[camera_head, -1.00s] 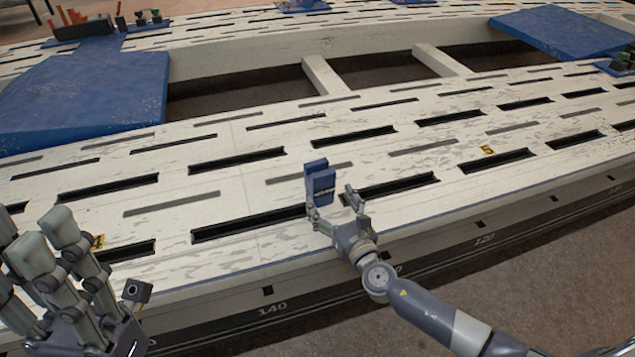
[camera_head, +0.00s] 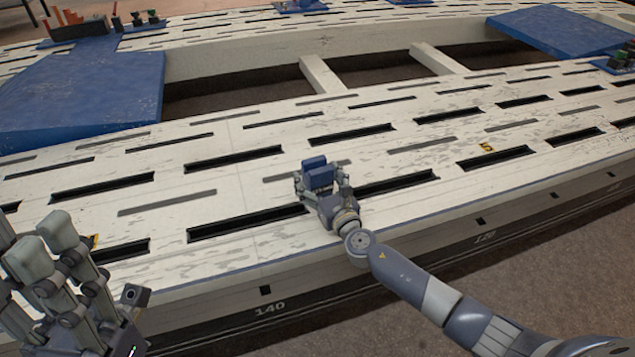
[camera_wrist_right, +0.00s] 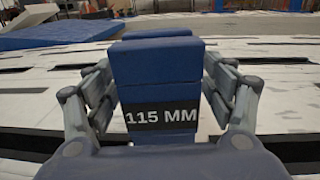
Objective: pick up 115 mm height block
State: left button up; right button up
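The 115 mm block (camera_head: 320,179) is blue, with two upright parts. It stands on the pale slotted bench top. In the right wrist view the block (camera_wrist_right: 155,68) is upright and centred, with a black band reading "115 MM". My right gripper (camera_head: 319,177) is at the block, with a finger on each side of it. In the right wrist view the fingers (camera_wrist_right: 160,82) flank the block closely and look open; contact is hard to tell. My left gripper (camera_head: 45,250) is at the lower left, its fingers apart and empty, away from the block.
The bench top (camera_head: 250,185) has many dark slots and is clear around the block. A large blue plate (camera_head: 80,95) lies at the left and another blue plate (camera_head: 560,30) at the upper right. Openings lie between the bench's beams.

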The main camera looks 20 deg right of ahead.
jog(key=c, duration=1.4)
jog(key=shift+r, duration=0.15)
grip_shut()
jog(key=shift+r, duration=0.1)
